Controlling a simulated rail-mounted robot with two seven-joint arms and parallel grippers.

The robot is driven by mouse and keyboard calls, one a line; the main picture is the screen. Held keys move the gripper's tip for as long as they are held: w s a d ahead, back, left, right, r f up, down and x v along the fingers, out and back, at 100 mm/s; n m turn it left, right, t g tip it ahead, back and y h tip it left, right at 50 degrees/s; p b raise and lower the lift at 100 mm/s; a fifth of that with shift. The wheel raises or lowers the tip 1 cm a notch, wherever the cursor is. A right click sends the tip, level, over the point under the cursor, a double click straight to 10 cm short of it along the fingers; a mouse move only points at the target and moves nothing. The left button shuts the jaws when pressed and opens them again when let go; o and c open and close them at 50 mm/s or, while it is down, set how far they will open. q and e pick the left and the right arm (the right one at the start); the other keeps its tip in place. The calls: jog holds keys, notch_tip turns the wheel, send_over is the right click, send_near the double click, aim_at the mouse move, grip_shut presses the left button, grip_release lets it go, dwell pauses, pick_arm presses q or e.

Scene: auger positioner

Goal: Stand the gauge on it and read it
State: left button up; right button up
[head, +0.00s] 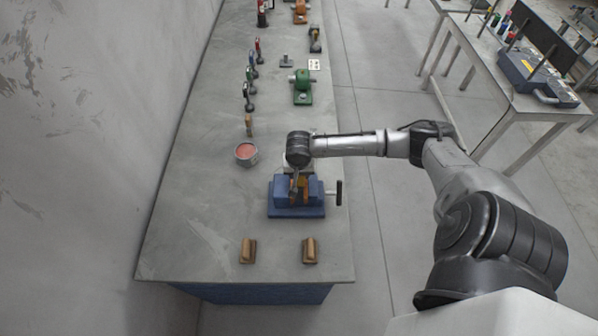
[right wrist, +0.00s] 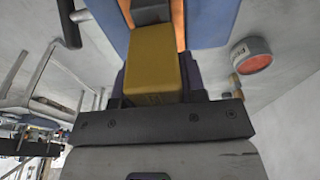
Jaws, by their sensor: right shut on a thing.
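A blue vise (head: 296,210) stands on the near part of the bench, with orange between its jaws. My right gripper (head: 297,178) is directly over the vise. In the right wrist view the gripper (right wrist: 155,85) is shut on a yellow block (right wrist: 154,60), with the vise's blue body (right wrist: 208,20) just beyond. I cannot tell whether this block is the gauge or whether it touches the vise. No readable scale or dial shows. My left gripper is not in view.
A round tin with a red top (head: 246,154) stands left of the vise. Two brown blocks (head: 248,251) (head: 310,251) lie at the bench's near end. The vise's black handle (head: 339,193) reaches the right edge. A green machine (head: 302,87) and several small tools stand farther back.

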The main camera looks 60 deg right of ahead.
jog(key=o, duration=1)
jog(key=shift+f, duration=0.1)
jog(key=shift+o, duration=0.2)
jog(key=r, duration=0.3)
jog(key=a+r, duration=0.1)
jog(key=r, duration=0.7)
jog(key=shift+s+a+r, duration=0.2)
jog(key=shift+s+a, duration=0.05)
jog(key=shift+s, duration=0.1)
jog(key=shift+s+a, duration=0.1)
jog(key=shift+a, duration=0.15)
jog(key=s+a+f+n+t+y, duration=0.1)
jog(key=s+a+f+n, duration=0.25)
jog(key=a, duration=0.35)
jog(key=s+a+f+n+y, duration=0.1)
jog(key=s+a+f+n, duration=0.25)
jog(key=a, duration=0.35)
jog(key=s+a+f+n+t+y, duration=0.1)
jog(key=s+a+f+n, duration=0.2)
jog(key=s+a+n, duration=0.3)
jog(key=shift+n+t+h, duration=0.4)
jog(key=shift+n+h, duration=0.2)
jog(key=s+a, duration=0.1)
jog(key=s, duration=0.1)
jog(key=s+a+r, duration=0.1)
jog(key=s+a, duration=0.1)
jog(key=shift+s+a+r, duration=0.15)
jog(key=shift+s+r, duration=0.05)
jog(key=shift+s, duration=0.2)
